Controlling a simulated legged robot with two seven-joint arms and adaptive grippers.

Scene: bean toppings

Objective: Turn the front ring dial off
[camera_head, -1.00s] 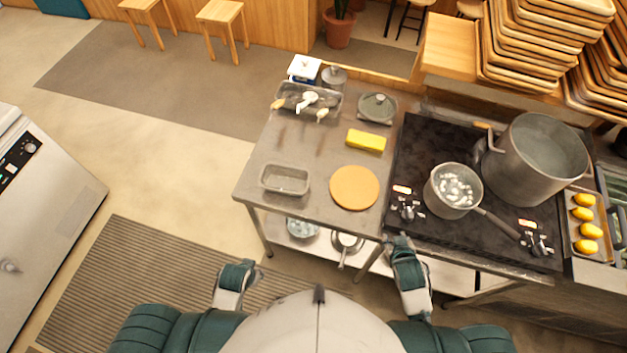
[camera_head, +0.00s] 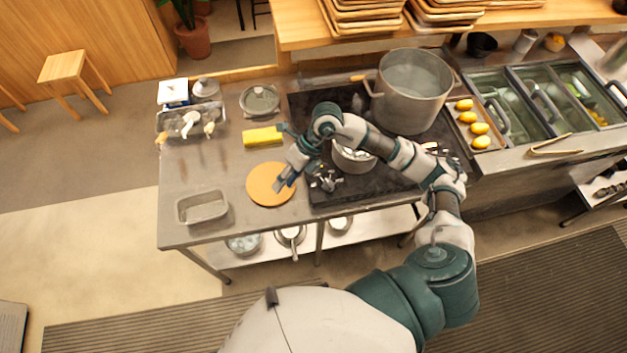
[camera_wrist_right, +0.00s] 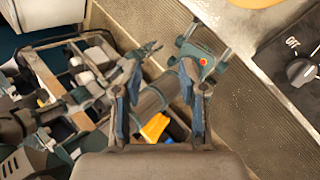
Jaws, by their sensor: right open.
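The stove (camera_head: 380,195) is a black cooktop on the counter. Its left front knobs (camera_head: 326,182) sit close together near the front edge, right of my right gripper (camera_head: 285,181). In the right wrist view a dark round dial (camera_wrist_right: 301,71) stands beside an "Off" mark at the right edge. Which ring it serves I cannot tell. The right gripper's fingers (camera_wrist_right: 160,98) are apart, with nothing between them, and do not touch the dial. A pot with a handle (camera_head: 352,160) on the stove is partly hidden by my right arm. My left gripper is out of view.
A round wooden board (camera_head: 262,190) lies beneath or beside the gripper. A yellow block (camera_head: 262,136), a metal tin (camera_head: 202,207) and a lid (camera_head: 260,99) are on the counter. A large pot (camera_head: 411,90) stands behind my arm. A tray of yellow items (camera_head: 485,143) lies to the right.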

